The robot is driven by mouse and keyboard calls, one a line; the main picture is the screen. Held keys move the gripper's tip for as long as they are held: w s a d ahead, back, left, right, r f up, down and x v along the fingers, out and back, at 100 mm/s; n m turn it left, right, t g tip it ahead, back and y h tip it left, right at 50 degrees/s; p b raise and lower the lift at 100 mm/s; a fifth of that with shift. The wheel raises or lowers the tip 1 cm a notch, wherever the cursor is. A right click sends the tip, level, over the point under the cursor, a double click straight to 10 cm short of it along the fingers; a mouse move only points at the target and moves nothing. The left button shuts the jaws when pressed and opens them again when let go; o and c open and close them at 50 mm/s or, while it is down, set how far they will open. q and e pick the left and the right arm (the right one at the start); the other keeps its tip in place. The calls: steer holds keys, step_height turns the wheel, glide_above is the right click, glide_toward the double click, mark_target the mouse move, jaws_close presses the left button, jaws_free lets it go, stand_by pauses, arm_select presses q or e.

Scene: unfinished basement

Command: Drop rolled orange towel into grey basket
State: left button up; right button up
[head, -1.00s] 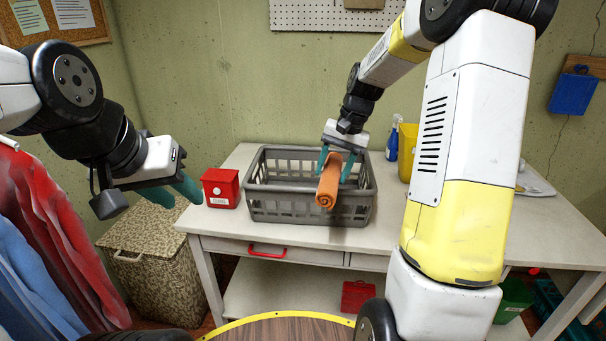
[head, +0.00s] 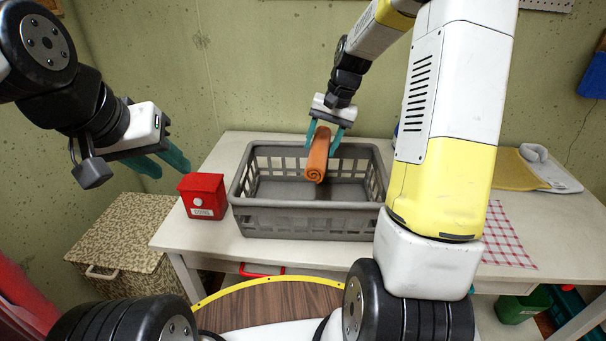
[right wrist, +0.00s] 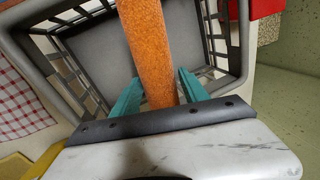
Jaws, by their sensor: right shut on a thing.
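The rolled orange towel (head: 317,160) is held in my right gripper (head: 324,140), whose teal fingers are shut on it from both sides. The towel is over the opening of the grey basket (head: 310,222), above its floor. In the right wrist view the towel (right wrist: 150,50) runs between the fingers (right wrist: 155,92), with the basket floor (right wrist: 95,55) and slatted walls below it. The basket stands on the white table, with no other thing seen inside. My left gripper (head: 163,163) hangs in the air at the left, its fingers seen from the side, so the gap between them is unclear.
A red box (head: 203,197) stands close to the basket's left side. A red checked cloth (head: 507,238) lies right of it, with yellow and grey folded cloths (head: 530,168) behind. A patterned hamper (head: 122,240) is on the floor at left.

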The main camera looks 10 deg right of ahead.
steer(key=shift+f, duration=2.05)
steer(key=o, duration=1.5)
steer(key=shift+r, duration=0.1)
steer(key=v, duration=0.7)
steer(key=shift+d+r, duration=0.15)
steer(key=shift+r, duration=0.15)
steer(key=shift+s, duration=0.1)
